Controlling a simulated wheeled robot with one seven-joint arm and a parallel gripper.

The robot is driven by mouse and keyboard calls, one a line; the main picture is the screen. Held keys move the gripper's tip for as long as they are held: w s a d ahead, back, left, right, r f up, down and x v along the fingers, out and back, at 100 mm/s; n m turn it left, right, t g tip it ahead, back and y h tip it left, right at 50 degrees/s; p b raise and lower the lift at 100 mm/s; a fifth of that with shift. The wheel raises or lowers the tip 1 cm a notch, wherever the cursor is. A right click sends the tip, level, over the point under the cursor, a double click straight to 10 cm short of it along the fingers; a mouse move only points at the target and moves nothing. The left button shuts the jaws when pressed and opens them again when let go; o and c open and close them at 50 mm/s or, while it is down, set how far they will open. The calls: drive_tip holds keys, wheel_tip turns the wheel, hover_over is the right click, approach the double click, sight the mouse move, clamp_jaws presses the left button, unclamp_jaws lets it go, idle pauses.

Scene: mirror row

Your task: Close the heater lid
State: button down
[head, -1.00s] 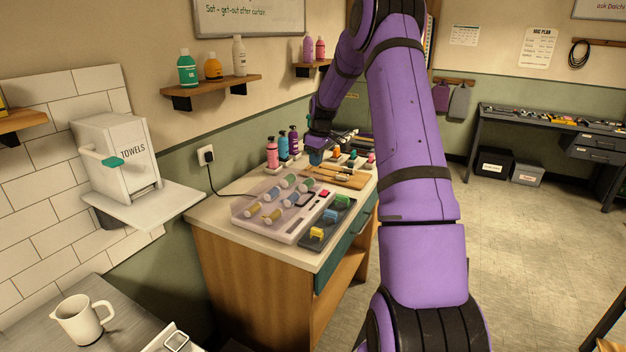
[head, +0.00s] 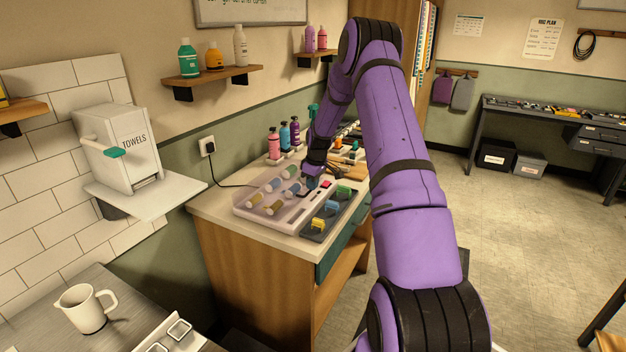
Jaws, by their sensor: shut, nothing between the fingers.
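The heater (head: 290,228) is a pale, pinkish box on the counter, holding several coloured rollers in rows. The rollers look hazy, as if seen through a clear lid (head: 243,208) lying low over them; I cannot tell whether it is fully shut. A small red part (head: 327,184) shows at the heater's back right. My gripper (head: 312,184) is shut and empty, pointing down at the heater's back edge near that red part. Contact with the lid cannot be made out, and my wrist hides part of the back edge.
A dark tray with coloured clips (head: 325,222) lies right of the heater. Several bottles (head: 283,139) stand behind it by the wall. A black cord runs to the wall outlet (head: 207,146). A towel dispenser (head: 120,150) and white jug (head: 86,308) are left. Floor on the right is clear.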

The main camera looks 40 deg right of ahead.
drive_tip(key=shift+s+f, duration=0.25)
drive_tip(key=shift+f, duration=0.8)
drive_tip(key=shift+s+a+f, duration=0.1)
drive_tip(key=shift+s+f, duration=0.1)
drive_tip(key=shift+w+r, duration=0.1)
drive_tip(key=shift+r, duration=0.25)
wheel_tip(320, 180, up, 14)
drive_tip(key=s+d, duration=0.1)
drive_tip(key=s, duration=0.1)
drive_tip(key=shift+r, duration=0.25)
